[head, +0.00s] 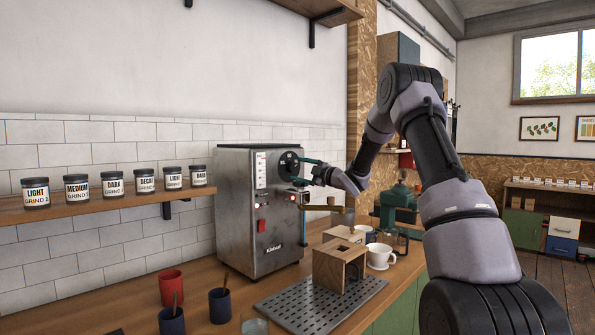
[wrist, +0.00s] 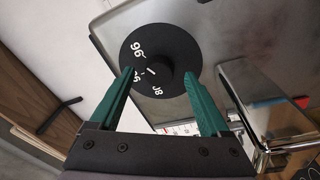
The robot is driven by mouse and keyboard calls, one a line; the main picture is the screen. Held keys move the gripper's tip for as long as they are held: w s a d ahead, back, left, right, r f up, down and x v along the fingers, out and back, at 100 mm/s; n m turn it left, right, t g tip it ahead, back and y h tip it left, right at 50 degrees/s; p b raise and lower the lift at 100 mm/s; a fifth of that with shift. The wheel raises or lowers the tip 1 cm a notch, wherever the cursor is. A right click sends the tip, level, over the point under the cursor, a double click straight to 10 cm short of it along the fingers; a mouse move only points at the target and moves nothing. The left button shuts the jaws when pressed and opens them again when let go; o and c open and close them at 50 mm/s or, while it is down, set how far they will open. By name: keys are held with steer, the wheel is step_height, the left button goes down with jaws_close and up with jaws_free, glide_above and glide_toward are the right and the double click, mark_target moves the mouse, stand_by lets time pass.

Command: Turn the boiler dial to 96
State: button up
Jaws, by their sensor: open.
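The boiler dial (head: 288,163) is a black disc on the upper front of the steel boiler machine (head: 240,225). In the wrist view the dial (wrist: 182,46) shows 96 at upper left, a number partly hidden by a finger below it, and another at lower right. A short white line marks its round black centre knob (wrist: 161,78). My gripper (head: 294,171) is at the dial's front. In the wrist view its two green fingers (wrist: 157,74) are open, one on each side of the knob. Gaps show beside the knob; I see no clear contact.
A red switch (head: 261,225) and a portafilter handle (head: 322,207) sit below the dial. A wooden box (head: 339,268) stands on the drip grate (head: 305,313), near a white cup (head: 379,256). Red (head: 171,287) and dark blue (head: 220,306) cups stand at front left.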

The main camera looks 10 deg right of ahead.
steer(key=v, duration=0.9)
steer(key=shift+d, duration=0.15)
